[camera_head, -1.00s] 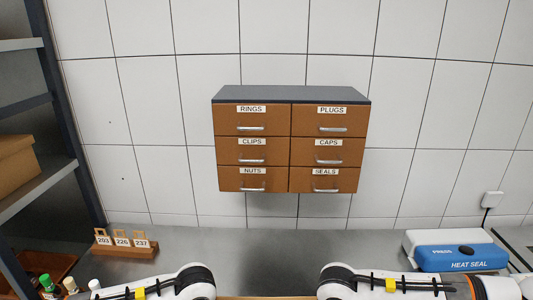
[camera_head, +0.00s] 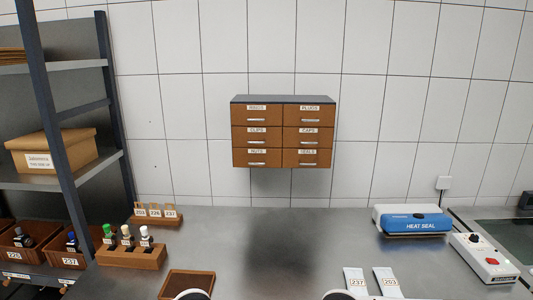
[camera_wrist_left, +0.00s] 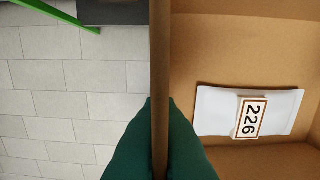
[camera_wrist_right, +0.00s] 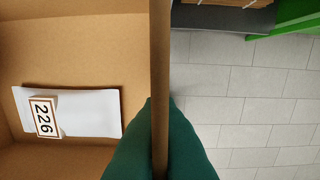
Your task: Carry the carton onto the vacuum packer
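The open brown carton (camera_wrist_left: 240,55) is held by opposite walls, one in each wrist view; it also shows in the right wrist view (camera_wrist_right: 80,45). My left gripper (camera_wrist_left: 160,125) has its green fingers closed on one wall's edge. My right gripper (camera_wrist_right: 160,125) has its fingers closed on the other wall. Inside the carton lies a white pouch (camera_wrist_left: 215,110) with a tag reading 226 (camera_wrist_left: 251,117). The carton and both grippers are out of the head view. Nothing in view is labelled as a vacuum packer.
A blue and white heat sealer (camera_head: 412,220) stands at the bench's back right, near a control box with a red button (camera_head: 484,258). Two tagged pouches (camera_head: 357,281) lie at the front. A bottle rack (camera_head: 130,257) and brown tray (camera_head: 187,284) are left. Tiled floor shows beside the carton.

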